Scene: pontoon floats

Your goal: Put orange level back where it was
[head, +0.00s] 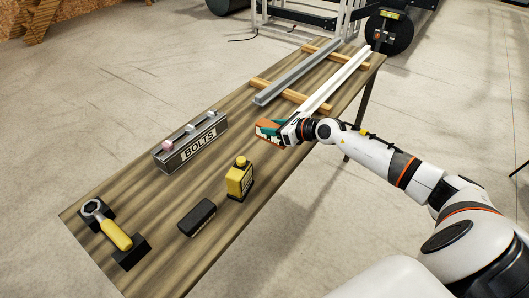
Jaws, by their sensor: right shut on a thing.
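My right gripper (278,134) reaches in from the right over the table's right side and is shut on the orange level (266,123). Only a short orange piece of it shows at the fingers, with teal and white patches beside it. The gripper hides the rest. I cannot tell whether it touches the table top or is held just above it. My left gripper is not in view.
On the wooden table (140,205) stand a grey BOLTS box (190,142), a yellow bottle (239,180), a black block (197,218) and a yellow-handled wrench (115,233) on black rests. Two long rails (298,72) lie on wooden bars behind. The table's middle is clear.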

